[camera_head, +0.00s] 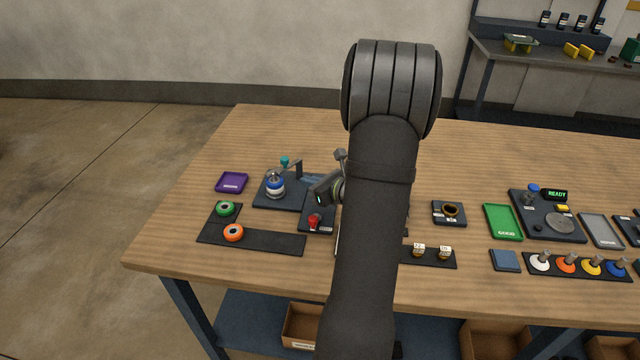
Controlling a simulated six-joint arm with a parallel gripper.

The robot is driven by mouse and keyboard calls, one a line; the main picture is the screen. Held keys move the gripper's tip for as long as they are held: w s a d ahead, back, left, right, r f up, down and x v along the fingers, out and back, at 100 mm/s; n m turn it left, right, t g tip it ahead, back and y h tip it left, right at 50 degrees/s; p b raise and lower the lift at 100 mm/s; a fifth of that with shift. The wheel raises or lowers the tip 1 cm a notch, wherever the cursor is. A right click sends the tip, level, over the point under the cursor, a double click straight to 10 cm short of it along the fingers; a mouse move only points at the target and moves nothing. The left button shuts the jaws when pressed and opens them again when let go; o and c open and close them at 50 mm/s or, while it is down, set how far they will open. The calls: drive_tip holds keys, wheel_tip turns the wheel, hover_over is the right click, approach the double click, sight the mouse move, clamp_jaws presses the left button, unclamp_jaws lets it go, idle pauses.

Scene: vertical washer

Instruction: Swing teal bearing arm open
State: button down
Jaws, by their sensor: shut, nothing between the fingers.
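The teal-tipped bearing arm (285,161) shows at the left of the table. Its teal end is above a spindle stack with blue and white rings (275,186), and a dark post (298,169) stands to its right. Whether the teal end touches the stack is too small to tell. My gripper (317,200) is right of and nearer the camera than the teal arm, apart from it. It is shut and empty, with its fingertips hard to make out. My arm hides part of the fixture's right side.
A purple tray (232,182) lies left of the fixture. A dark mat (270,243) with a green ring (225,208) and an orange ring (233,232) lies in front. A red part (314,221) stands close below my gripper. The table's left end is clear.

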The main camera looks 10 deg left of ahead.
approach(277, 169)
drive_tip(key=w+a+f, duration=0.2)
drive_tip(key=a, duration=0.1)
drive_tip(key=shift+w+f, duration=0.1)
drive_tip(key=shift+w, duration=0.3)
drive_tip(key=a, duration=0.2)
drive_tip(key=shift+w+a, duration=0.25)
drive_tip(key=shift+a, duration=0.05)
drive_tip(key=shift+w+a+m+t+h, duration=0.15)
drive_tip(key=shift+a+m+t+h, duration=0.2)
drive_tip(key=shift+m+t+h, duration=0.35)
